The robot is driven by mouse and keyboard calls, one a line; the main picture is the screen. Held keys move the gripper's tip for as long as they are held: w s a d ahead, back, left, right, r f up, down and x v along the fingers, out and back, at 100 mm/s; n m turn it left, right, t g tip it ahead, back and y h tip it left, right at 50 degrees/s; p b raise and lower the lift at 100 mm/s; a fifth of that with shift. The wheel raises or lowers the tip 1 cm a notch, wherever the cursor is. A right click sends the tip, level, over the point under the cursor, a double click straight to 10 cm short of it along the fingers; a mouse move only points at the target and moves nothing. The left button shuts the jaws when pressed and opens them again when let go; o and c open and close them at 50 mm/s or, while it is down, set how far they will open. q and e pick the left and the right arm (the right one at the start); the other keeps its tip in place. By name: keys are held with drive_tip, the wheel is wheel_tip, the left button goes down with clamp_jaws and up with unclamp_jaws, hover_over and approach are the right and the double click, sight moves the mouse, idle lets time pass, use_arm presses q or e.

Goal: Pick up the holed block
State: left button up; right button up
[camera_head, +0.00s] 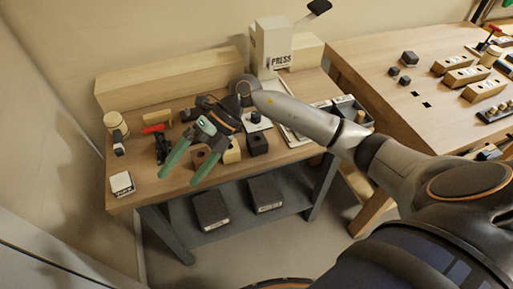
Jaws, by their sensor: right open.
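My right gripper (179,176) reaches in from the right over the workbench. Its two green fingers are spread apart with nothing visible between their tips. A small brown block (200,151) with what looks like a dark hole sits on the bench, partly hidden by the fingers. A pale yellow block (233,152) and a dark block (258,144) stand to its right. The dark block may have a hole in its top, so I cannot tell for sure which is the holed block. My left gripper is not in view.
A red-handled clamp (161,146), a white box (122,184) and a round wooden piece (116,123) are at the left. A press (272,50) stands at the back. A second table (390,95) holds more blocks. The bench's front left is fairly clear.

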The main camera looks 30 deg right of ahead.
drive_tip(key=w+d+f+h+b, duration=0.1)
drive_tip(key=w+d+h, duration=0.15)
drive_tip(key=d, duration=0.35)
drive_tip(key=w+d+h, duration=0.1)
drive_tip(key=d+h, duration=0.3)
drive_tip(key=d, duration=0.1)
drive_tip(key=m+t+h, duration=0.1)
drive_tip(key=m+h, duration=0.1)
drive_tip(key=h, duration=0.3)
approach(257, 141)
wheel_tip(257, 141, down, 4)
drive_tip(key=shift+s+r+y+b, duration=0.15)
drive_tip(key=shift+y+b, duration=0.1)
drive_tip(key=shift+b, duration=0.05)
wheel_tip(257, 141, down, 6)
drive_tip(key=shift+d+r, duration=0.15)
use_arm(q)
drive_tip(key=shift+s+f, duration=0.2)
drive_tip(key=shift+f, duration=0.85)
use_arm(e)
drive_tip(key=c, duration=1.4)
drive_tip(key=shift+c, duration=0.2)
drive_tip(key=shift+r, duration=0.1)
